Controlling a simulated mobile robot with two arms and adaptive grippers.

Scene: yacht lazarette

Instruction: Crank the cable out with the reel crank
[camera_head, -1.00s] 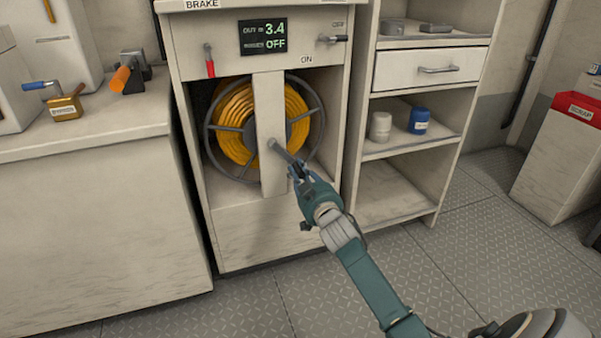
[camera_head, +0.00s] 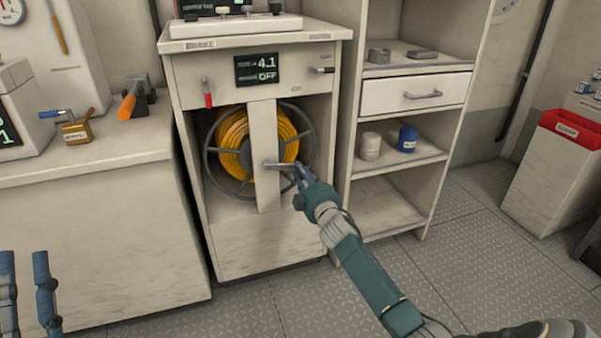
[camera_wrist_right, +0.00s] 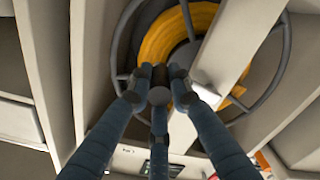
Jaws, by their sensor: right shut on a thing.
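The cable reel (camera_head: 238,130) with yellow cable sits in the cabinet bay behind a pale upright post (camera_head: 263,130). The grey reel crank (camera_head: 279,166) points right from the post, roughly level. My right gripper (camera_head: 301,174) is shut on the handle at the crank's outer end. In the right wrist view its fingers (camera_wrist_right: 160,85) close around the dark handle, whose round end (camera_wrist_right: 159,96) shows between them. The display (camera_head: 257,69) above reads 4.1 and OFF. The red-handled brake lever (camera_head: 208,93) hangs down. My left gripper (camera_head: 26,262) shows at the lower left, fingers apart and empty.
A shelf unit with a drawer (camera_head: 415,93) stands right of the reel cabinet, holding a white jar (camera_head: 370,146) and a blue jar (camera_head: 407,139). A counter (camera_head: 100,160) is at left. A red-topped bin (camera_head: 555,160) stands far right. The floor in front is clear.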

